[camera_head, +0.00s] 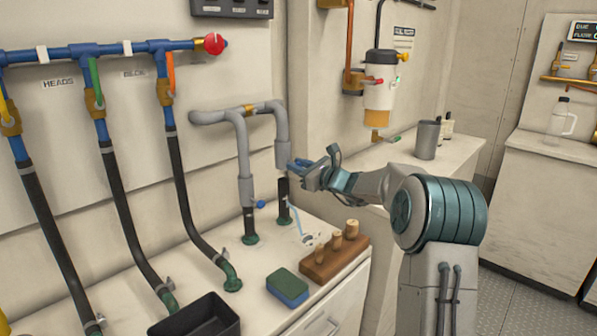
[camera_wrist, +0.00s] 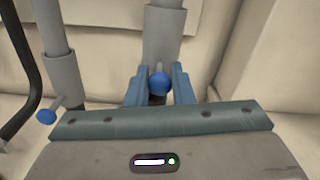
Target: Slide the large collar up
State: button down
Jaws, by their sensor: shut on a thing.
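Two grey pipe legs hang from a grey bend, each with a thicker grey collar. The right collar (camera_head: 282,154) sits above a black stub (camera_head: 284,200), with a gap between them. My gripper (camera_head: 297,165) is at this collar, its blue fingers shut on the collar's blue knob (camera_wrist: 159,83). In the wrist view the gripper (camera_wrist: 159,88) has a finger on either side of the knob, below the collar (camera_wrist: 162,38). The left collar (camera_head: 247,192) sits lower, around the top of its black stub, with its own blue knob (camera_head: 260,204).
A pale blue streak and a small wet patch (camera_head: 308,239) lie by the right stub. A wooden block with plugs (camera_head: 335,258), a sponge (camera_head: 287,287) and a black tray (camera_head: 198,318) are on the counter. Black hoses (camera_head: 125,215) hang at left.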

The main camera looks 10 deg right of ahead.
jog(key=c, duration=1.3)
grip_release()
jog(key=shift+o, duration=0.2)
jog(key=v, duration=1.4)
